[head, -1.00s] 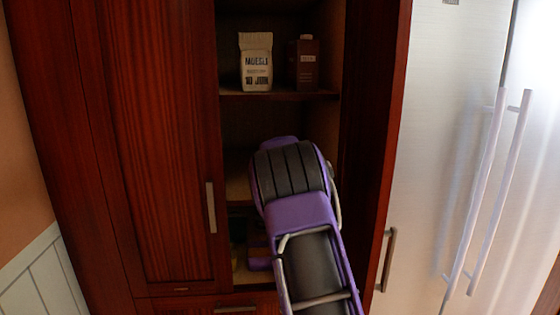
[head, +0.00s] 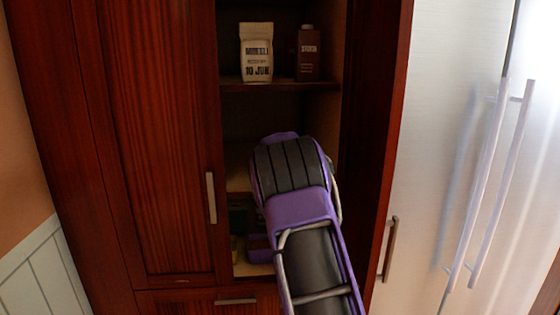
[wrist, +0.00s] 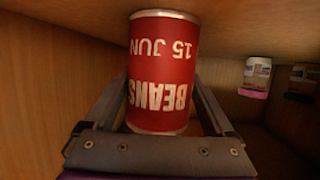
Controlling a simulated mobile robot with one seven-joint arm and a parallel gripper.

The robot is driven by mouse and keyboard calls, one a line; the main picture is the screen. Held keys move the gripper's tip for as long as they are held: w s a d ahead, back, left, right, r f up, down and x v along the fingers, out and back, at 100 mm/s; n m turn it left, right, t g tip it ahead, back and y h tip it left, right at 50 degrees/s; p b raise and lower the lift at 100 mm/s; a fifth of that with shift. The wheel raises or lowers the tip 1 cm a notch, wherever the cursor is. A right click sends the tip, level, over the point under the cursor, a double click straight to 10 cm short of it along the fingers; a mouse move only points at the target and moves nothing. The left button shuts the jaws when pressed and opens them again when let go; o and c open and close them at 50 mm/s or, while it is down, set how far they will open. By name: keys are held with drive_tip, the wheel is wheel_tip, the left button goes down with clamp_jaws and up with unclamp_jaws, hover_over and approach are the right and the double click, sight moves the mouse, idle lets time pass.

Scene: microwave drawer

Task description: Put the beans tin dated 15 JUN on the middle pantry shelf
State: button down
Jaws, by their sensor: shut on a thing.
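The red beans tin (wrist: 162,75) shows in the wrist view with its label upside down, reading BEANS and 15 JUN. My gripper (wrist: 163,112) is shut on it, one finger on each side. The tin's far end in the picture meets or nearly meets the wooden shelf board (wrist: 230,25); I cannot tell if it touches. In the head view my arm reaches into the middle opening of the pantry (head: 237,155), below the upper shelf (head: 290,87). It hides the gripper and tin there.
A muesli bag (head: 257,55) marked 10 JUN and a brown carton (head: 308,55) stand on the upper shelf. Two small packages (wrist: 257,75) (wrist: 301,82) show at right in the wrist view. Dim items (head: 239,220) sit lower. A closed door (head: 150,150) is left, a fridge (head: 450,130) right.

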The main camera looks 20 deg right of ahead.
unclamp_jaws()
drive_tip(key=shift+f, duration=0.15)
drive_tip(key=v, duration=1.7)
drive_tip(key=shift+s+r, duration=0.2)
drive_tip(key=shift+r, duration=0.05)
